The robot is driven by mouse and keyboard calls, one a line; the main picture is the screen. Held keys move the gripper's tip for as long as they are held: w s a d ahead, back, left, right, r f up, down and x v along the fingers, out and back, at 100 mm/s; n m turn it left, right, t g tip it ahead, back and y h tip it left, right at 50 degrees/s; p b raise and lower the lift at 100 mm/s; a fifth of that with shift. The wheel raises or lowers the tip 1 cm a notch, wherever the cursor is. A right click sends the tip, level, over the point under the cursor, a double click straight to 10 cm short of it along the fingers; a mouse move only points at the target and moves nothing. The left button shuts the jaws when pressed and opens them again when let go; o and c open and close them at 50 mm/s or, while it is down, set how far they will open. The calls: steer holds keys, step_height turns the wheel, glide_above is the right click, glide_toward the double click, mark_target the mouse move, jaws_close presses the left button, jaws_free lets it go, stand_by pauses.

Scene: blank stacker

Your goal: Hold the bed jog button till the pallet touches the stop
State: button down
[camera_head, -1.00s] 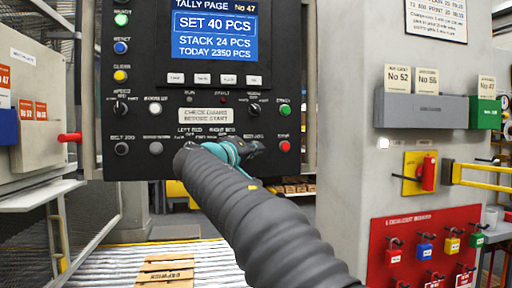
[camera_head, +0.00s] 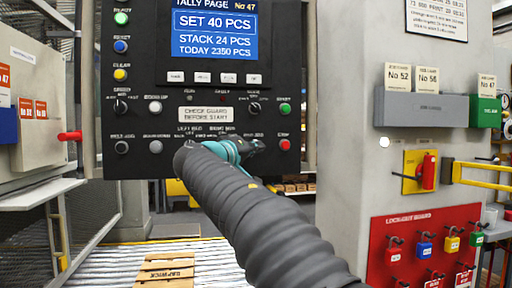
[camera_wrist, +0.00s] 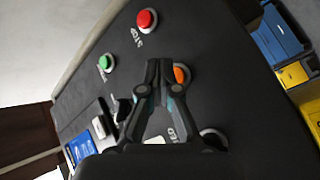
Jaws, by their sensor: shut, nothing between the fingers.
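The control panel (camera_head: 140,100) fills the upper left of the head view; my arm hides its lower middle, around the partly covered bed labels. My gripper (camera_wrist: 159,66) is shut and empty, its fingertips against or just above the panel face. An orange button (camera_wrist: 181,75) shows right beside the fingertips, partly hidden by them. I cannot tell whether they touch or press it. The wooden pallet (camera_head: 165,270) lies on the roller bed (camera_head: 100,270) at the bottom left of the head view, its near end cut off. I cannot make out the stop.
A red stop button (camera_wrist: 147,19) and a green button (camera_wrist: 106,62) sit on the panel near my gripper. A silver-ringed control (camera_wrist: 213,138) is close to one finger. A grey pillar (camera_head: 345,150) with a red lockout board (camera_head: 425,225) stands on the right.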

steer(key=shift+w, duration=0.15)
steer(key=shift+w+a, duration=0.1)
steer(key=shift+w, duration=0.15)
steer(key=shift+w+a, duration=0.15)
steer(key=shift+w, duration=0.25)
stand_by(0.9)
steer(key=shift+s, duration=0.15)
stand_by(5.2)
steer(key=shift+s+d+b, duration=0.25)
steer(key=shift+s+b, duration=0.35)
steer(key=shift+s, duration=0.05)
